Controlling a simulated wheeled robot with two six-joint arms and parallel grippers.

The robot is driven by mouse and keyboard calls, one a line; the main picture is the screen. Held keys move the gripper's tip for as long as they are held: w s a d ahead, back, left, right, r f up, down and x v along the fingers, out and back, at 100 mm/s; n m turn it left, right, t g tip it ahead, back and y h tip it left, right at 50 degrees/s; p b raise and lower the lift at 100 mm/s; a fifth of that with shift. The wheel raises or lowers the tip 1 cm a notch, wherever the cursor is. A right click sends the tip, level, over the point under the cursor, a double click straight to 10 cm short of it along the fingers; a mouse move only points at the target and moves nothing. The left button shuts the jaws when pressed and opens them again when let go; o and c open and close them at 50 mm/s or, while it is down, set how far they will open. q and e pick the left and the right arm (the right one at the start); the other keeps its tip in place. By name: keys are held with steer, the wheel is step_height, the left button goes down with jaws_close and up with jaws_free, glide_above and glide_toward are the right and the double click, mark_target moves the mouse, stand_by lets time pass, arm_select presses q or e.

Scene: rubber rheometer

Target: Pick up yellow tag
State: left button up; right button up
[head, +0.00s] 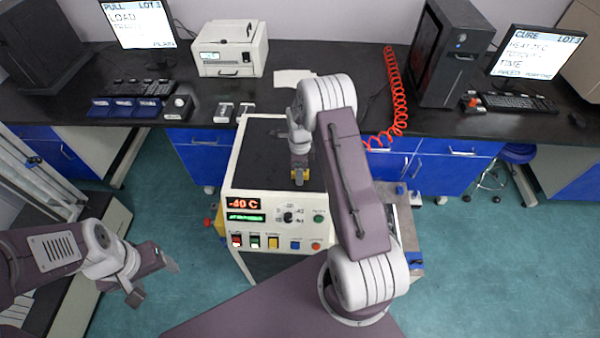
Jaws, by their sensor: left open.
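A small yellow piece (299,180), which may be the yellow tag, shows at the tip of my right gripper (299,173). It is over the front part of the black top of the white machine. My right gripper points down there, partly hidden by its own arm; I cannot tell whether its jaws are shut on the yellow piece or only beside it. My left gripper (154,280) is open and empty at the lower left, over the floor and well apart from the machine.
The white machine (236,180) has a front panel with a red -40 C display and several buttons. Behind it, a black bench (345,75) holds monitors, a white instrument (230,48), a computer tower (450,55) and a red coiled hose (397,95). A grey frame stands at the left.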

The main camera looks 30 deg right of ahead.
steer(key=shift+s, duration=0.1)
jaws_close()
steer(key=shift+r, duration=0.25)
step_height(320, 180, up, 4)
steer(key=shift+d+f+b, duration=0.1)
steer(key=shift+b, duration=0.65)
steer(key=s+d+r+b, duration=0.2)
steer(key=s+d+r, duration=0.4)
steer(key=s, duration=0.3)
steer(key=shift+s+r, duration=0.4)
